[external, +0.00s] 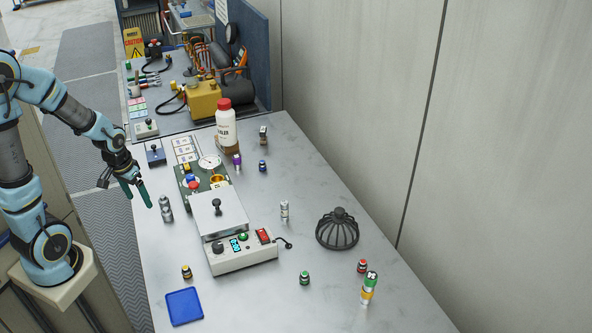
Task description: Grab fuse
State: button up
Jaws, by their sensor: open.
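A small white cylinder with metal-looking ends (284,211), which looks like the fuse, stands upright on the grey bench top (320,180), right of the device with the silver plate. My gripper (138,194) is over the left edge of the bench, well to the left of this cylinder. Its two green fingers point down and are apart, with nothing between them. The device (219,213) stands between my gripper and the cylinder.
A grey metal cylinder (166,208) stands near my gripper. A black wire cage (338,230) sits right of the fuse. A white bottle with a red cap (225,125) stands behind. A blue tray (184,307) and several small coloured cylinders lie in front. The bench's right side is mostly clear.

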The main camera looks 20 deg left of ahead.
jog(key=shift+c, duration=1.2)
